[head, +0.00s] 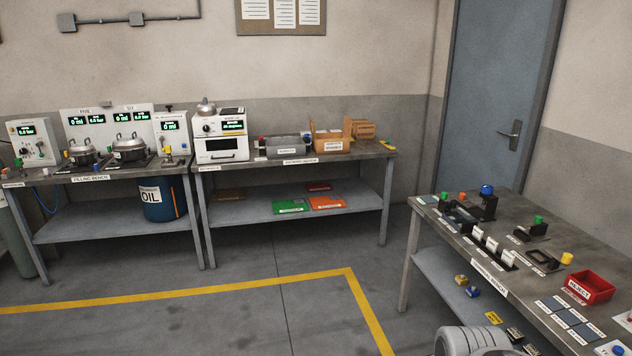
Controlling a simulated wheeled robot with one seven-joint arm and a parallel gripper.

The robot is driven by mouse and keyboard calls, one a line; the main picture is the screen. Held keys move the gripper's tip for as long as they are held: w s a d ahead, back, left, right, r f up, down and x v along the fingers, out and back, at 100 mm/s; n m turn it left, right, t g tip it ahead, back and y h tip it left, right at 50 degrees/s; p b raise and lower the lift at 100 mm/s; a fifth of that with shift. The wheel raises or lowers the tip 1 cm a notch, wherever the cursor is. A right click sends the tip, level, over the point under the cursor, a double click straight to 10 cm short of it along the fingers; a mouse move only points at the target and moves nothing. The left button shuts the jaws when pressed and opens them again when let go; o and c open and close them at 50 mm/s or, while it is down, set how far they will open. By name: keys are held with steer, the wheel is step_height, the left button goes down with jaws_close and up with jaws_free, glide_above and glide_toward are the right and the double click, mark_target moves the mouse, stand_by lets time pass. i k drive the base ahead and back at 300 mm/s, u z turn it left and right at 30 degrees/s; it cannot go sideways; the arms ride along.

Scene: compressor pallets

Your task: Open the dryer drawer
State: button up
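A white box-shaped unit (221,128) stands on the left end of the middle bench; it looks like the dryer. Its upper front has a small green-lit display and a dark knob. Below is a pale front panel with a dark horizontal bar (221,156), which looks like the drawer's front and handle. The panel sits flush with the body, so the drawer looks shut. A small silver pot-like object (206,106) sits on top. My gripper is not in view; a grey rounded part at the bottom edge looks like my arm.
The middle bench (300,162) also holds a grey tray (288,147) and a cardboard box (330,135). The filling bench (40,183) adjoins at left. A workbench (470,240) with fixtures and a red bin (587,288) stands right. Floor before the middle bench is clear, with yellow lines.

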mark_target(224, 149)
steer(key=u, duration=0.15)
steer(key=i, duration=2.5)
steer(key=u, duration=1)
steer(key=i, duration=2.1)
steer(key=u, duration=1.1)
steer(key=i, duration=0.5)
steer(key=u, duration=0.1)
